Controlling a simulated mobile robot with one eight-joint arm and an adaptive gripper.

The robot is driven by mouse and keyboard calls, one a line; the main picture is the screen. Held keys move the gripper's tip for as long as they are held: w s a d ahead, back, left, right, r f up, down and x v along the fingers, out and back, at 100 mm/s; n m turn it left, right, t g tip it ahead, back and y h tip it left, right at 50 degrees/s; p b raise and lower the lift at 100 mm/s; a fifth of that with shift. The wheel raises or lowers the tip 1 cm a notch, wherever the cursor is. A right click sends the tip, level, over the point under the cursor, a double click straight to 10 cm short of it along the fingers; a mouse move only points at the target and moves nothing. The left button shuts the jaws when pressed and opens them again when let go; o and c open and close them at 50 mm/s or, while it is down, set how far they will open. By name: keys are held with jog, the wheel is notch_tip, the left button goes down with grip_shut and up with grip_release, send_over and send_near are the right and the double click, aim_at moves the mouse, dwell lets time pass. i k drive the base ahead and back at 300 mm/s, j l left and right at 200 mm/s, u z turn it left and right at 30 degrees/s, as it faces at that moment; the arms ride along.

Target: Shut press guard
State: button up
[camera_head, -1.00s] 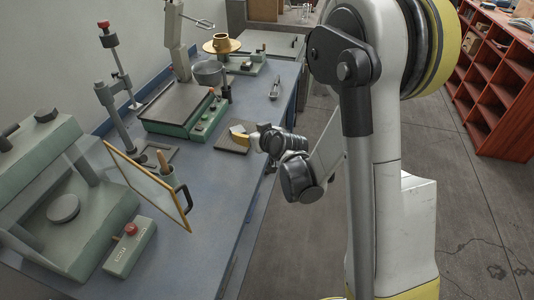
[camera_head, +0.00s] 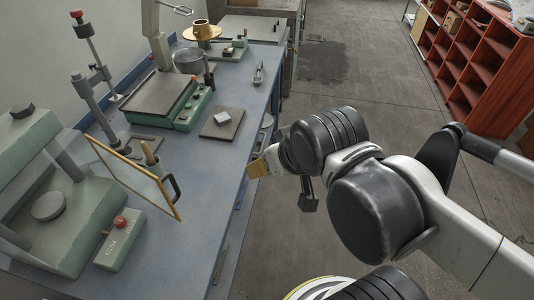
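The press guard (camera_head: 130,172) is a clear panel in a yellow frame. It stands out at an angle from the right side of the green press (camera_head: 95,200), so the press front is open. A dark handle (camera_head: 175,187) is on the guard's right edge. My gripper (camera_head: 262,165) is at the bench's right edge, to the right of the guard and apart from it. Its end shows a yellowish part, seen small and from behind. Whether its fingers are open or shut does not show.
A green control box with a red button (camera_head: 120,240) sits in front of the guard. A cup with a wooden-handled tool (camera_head: 150,158) stands behind the guard. A grey block (camera_head: 222,118) lies on a dark mat. Bare blue bench lies between guard and gripper.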

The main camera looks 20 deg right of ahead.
aim_at(138, 179)
jog(key=i+l+u, duration=0.1)
jog(key=l+u, duration=0.3)
jog(key=i+l+u, duration=0.1)
jog(key=l+u, duration=0.75)
jog(key=i+l+u, duration=0.1)
jog(key=u, duration=0.25)
jog(key=i+l+u, duration=0.2)
jog(key=u, duration=0.15)
jog(key=i+l+u, duration=0.2)
jog(key=u, duration=0.15)
jog(key=k+l, duration=0.1)
jog(key=l, duration=0.2)
jog(key=k+l+u, duration=0.1)
jog(key=l, duration=0.2)
jog(key=k+l, duration=0.1)
jog(key=l, duration=0.2)
jog(key=i+u, duration=0.05)
